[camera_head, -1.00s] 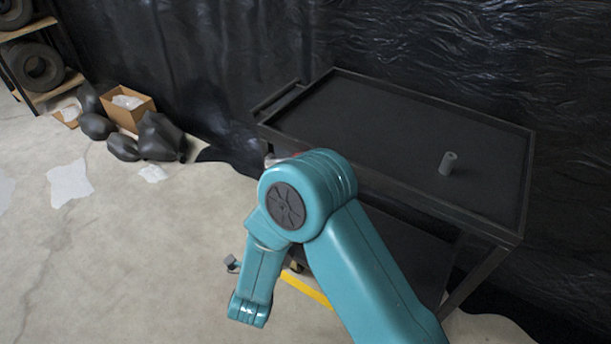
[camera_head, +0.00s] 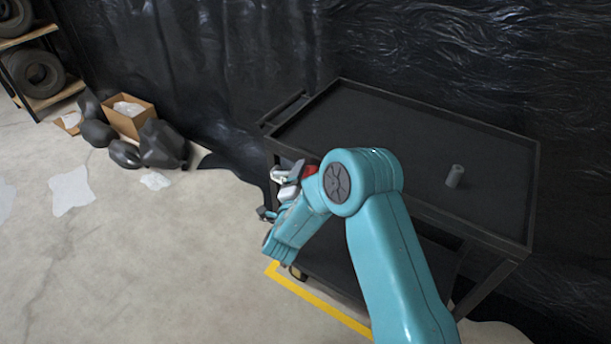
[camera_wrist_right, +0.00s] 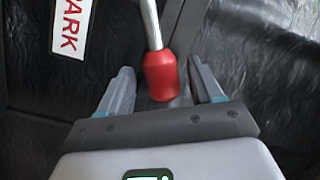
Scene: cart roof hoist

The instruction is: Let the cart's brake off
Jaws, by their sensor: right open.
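The cart (camera_head: 400,140) is black, with a rimmed top tray and a lower shelf. In the right wrist view a metal lever (camera_wrist_right: 149,22) with a red knob (camera_wrist_right: 160,76) comes down from the top, beside a white label (camera_wrist_right: 72,24) reading PARK in red. My right gripper (camera_wrist_right: 162,84) is open; the knob appears between its two fingers, with a gap on each side. In the head view my right gripper (camera_head: 290,182) is at the cart's left end, partly hidden by my arm, with a bit of red beside it. My left gripper is not in view.
A small grey cylinder (camera_head: 455,176) stands on the cart's top. A yellow line (camera_head: 318,303) marks the floor by the cart. A cardboard box (camera_head: 128,117), dark bags (camera_head: 160,145) and a tyre shelf (camera_head: 38,75) are at the left.

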